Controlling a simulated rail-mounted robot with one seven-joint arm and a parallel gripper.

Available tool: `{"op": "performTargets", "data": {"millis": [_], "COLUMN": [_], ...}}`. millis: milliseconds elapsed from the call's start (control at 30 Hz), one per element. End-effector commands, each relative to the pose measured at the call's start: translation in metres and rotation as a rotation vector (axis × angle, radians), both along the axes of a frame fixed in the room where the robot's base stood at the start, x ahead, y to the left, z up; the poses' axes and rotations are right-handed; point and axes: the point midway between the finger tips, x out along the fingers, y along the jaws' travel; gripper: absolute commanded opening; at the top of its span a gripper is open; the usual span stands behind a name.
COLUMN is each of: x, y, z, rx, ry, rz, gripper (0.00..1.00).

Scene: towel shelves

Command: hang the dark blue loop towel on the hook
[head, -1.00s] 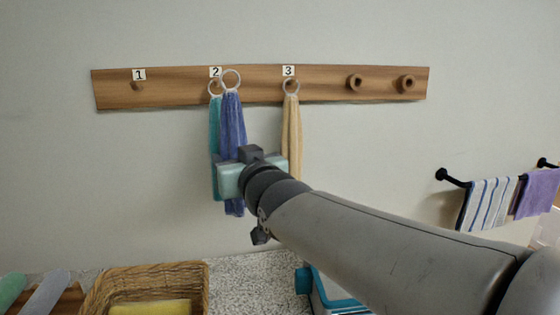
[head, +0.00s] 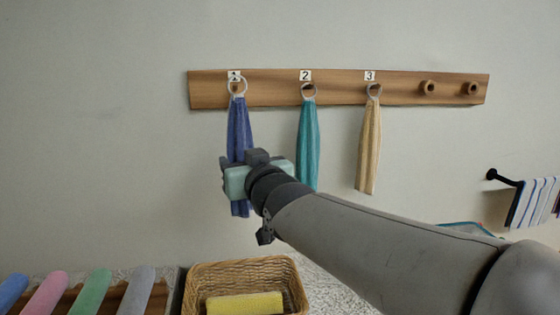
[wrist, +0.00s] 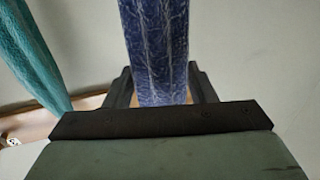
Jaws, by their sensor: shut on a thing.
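The dark blue loop towel (head: 238,125) hangs upright in front of the wooden board, with its pale ring (head: 237,86) at the spot under label 1 (head: 234,75). The ring overlaps hook 1 (head: 234,89) in the picture. I cannot tell whether the ring is around the hook or only in front of it. My gripper (head: 238,166) is shut on the towel's cloth, well below the ring. In the wrist view the blue cloth (wrist: 157,50) runs between my fingers (wrist: 160,88).
A teal towel (head: 308,140) hangs at hook 2 and a beige towel (head: 369,150) at hook 3. Two round pegs on the board's right (head: 450,88) are bare. Below are a wicker basket (head: 292,268) with a yellow cloth, and several rolled towels (head: 92,293).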

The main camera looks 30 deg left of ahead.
Motion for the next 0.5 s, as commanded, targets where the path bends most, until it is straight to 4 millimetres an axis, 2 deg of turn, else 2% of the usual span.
{"op": "performTargets", "data": {"millis": [500], "x": [0.025], "y": [0.020], "z": [-0.002], "rx": [-0.002], "ry": [0.001], "rz": [0.000], "gripper": [0.27]}}
